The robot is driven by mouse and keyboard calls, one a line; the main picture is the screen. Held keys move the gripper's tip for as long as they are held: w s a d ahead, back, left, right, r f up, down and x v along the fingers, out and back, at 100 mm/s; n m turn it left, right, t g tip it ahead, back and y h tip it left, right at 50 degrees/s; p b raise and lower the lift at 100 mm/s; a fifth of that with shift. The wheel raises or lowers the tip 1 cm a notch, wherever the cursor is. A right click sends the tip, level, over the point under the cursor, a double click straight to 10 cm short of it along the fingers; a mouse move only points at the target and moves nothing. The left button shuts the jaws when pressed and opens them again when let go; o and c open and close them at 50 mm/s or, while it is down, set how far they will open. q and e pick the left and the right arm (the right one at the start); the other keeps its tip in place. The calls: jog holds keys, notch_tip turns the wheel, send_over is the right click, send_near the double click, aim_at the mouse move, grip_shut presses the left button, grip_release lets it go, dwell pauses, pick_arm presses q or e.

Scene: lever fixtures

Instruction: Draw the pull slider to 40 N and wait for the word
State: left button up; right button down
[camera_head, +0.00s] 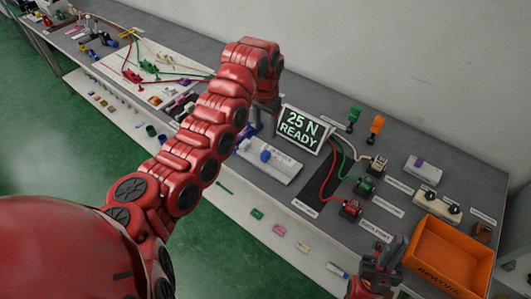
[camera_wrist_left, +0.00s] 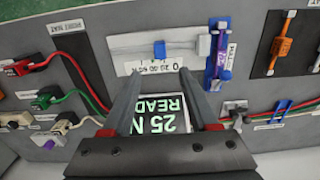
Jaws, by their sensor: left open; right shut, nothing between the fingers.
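The pull slider's white plate (camera_wrist_left: 120,52) has a printed scale and a small blue block (camera_wrist_left: 159,48), near the lower numbers. In the head view the plate (camera_head: 283,172) lies below the screen (camera_head: 301,130), which reads "25 N READY". The screen also shows upside down in the left wrist view (camera_wrist_left: 165,115). My left gripper (camera_wrist_left: 160,74) is open and empty, above the screen and near the plate's scale edge; its head-view tips are partly hidden. My right gripper (camera_head: 398,246) is shut and empty near the bench front.
An orange bin (camera_head: 455,252) stands at the right, beyond my right gripper. Red (camera_head: 350,208), green and white plugs with cables sit right of the screen. Small loose pieces lie along the lower front ledge.

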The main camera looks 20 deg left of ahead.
aim_at(265, 153)
pick_arm(q)
notch_tip(265, 153, down, 12)
jog(key=shift+s+r+p, duration=0.1)
jog(key=shift+p, duration=1.1)
jog(key=shift+f, duration=0.55)
grip_shut()
jog(key=shift+s+d+r+p, duration=0.1)
jog(key=shift+s+d+p, duration=0.05)
jog(key=shift+d+p, duration=0.3)
jog(key=shift+s+d+r+p, duration=0.1)
jog(key=shift+d+p, duration=0.25)
jog(key=shift+d, duration=0.1)
jog(key=shift+d+f, duration=0.1)
jog(key=shift+f, duration=0.1)
grip_release()
jog(key=shift+r, duration=0.1)
